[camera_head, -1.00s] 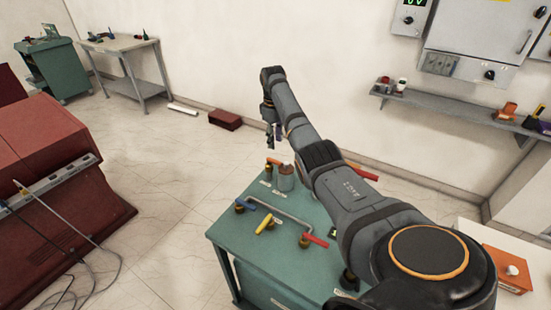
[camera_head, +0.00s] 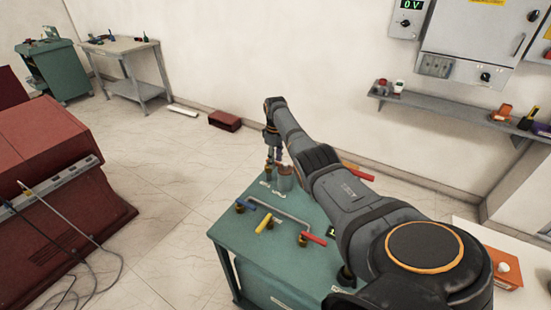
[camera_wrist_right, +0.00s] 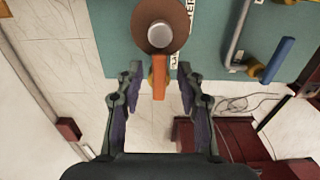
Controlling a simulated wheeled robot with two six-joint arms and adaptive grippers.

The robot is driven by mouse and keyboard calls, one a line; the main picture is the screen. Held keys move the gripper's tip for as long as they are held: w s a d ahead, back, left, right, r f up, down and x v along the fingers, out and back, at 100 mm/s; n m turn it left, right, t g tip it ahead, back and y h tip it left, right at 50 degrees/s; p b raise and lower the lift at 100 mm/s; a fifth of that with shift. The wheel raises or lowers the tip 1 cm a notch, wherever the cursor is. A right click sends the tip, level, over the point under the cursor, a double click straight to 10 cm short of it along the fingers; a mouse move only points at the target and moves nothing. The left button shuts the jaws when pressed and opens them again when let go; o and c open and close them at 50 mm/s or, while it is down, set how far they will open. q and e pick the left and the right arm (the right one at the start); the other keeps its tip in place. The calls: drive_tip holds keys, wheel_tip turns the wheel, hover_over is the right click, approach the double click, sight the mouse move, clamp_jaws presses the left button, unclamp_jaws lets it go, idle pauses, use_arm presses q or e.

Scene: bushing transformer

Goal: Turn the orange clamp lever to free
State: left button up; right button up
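The orange clamp lever (camera_wrist_right: 159,78) sticks out from beneath the round brown bushing (camera_wrist_right: 161,25) with its grey centre in the right wrist view. My right gripper (camera_wrist_right: 160,85) is open, with one finger on each side of the lever and a visible gap on both sides. In the head view the right gripper (camera_head: 275,160) is low over the far left corner of the green bench (camera_head: 290,268), close to the bushing (camera_head: 284,178). The lever is hidden behind the gripper there. My left gripper is not in view.
A blue handle (camera_head: 245,203), a yellow handle (camera_head: 263,223) and a red handle (camera_head: 314,239) sit on the bench near a grey bent pipe (camera_head: 282,213). A dark red cabinet (camera_head: 60,205) stands at left.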

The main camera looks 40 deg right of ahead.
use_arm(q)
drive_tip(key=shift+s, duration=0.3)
use_arm(e)
clamp_jaws()
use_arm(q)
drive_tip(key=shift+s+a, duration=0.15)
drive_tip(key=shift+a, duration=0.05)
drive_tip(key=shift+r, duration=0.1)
